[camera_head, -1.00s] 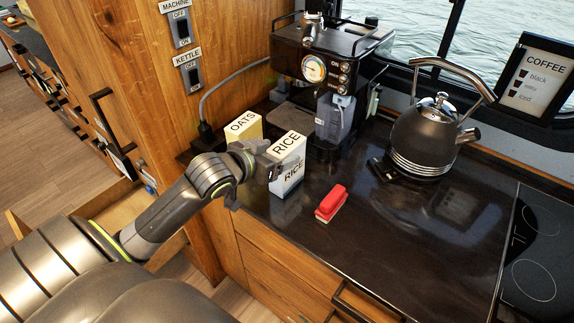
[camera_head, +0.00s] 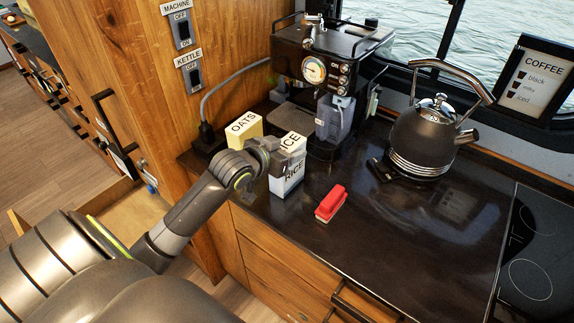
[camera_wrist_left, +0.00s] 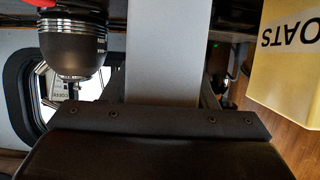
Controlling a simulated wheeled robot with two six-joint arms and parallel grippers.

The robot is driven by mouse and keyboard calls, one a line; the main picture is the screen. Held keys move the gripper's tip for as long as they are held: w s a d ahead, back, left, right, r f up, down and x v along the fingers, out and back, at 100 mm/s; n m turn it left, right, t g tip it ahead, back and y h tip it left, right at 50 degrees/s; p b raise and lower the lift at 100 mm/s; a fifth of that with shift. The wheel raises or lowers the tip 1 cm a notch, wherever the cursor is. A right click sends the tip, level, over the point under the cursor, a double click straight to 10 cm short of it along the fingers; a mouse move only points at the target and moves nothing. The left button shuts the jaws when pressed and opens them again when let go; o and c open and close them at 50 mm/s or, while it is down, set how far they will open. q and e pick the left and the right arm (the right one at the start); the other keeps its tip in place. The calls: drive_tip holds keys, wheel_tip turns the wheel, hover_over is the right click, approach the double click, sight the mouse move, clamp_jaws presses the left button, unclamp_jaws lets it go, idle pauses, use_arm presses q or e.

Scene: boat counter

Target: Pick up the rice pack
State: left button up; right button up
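The rice pack (camera_head: 290,181) is a white and grey box standing upright on the dark counter, in front of the oats pack. My left gripper (camera_head: 284,160) is at its upper part, with a finger across the front face that hides part of the lettering. In the left wrist view, the pack (camera_wrist_left: 167,50) is a pale upright band in the middle, between the dark finger parts. Whether the fingers press on it or only stand beside it, I cannot tell. My right gripper is not in view.
The yellow oats pack (camera_head: 244,128) stands close behind and left; it also shows in the wrist view (camera_wrist_left: 288,75). A red and white brush-like item (camera_head: 331,203) lies to the right. The coffee machine (camera_head: 325,75) stands behind, the kettle (camera_head: 425,140) further right. The counter's middle is clear.

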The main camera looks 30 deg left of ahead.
use_arm(q)
clamp_jaws()
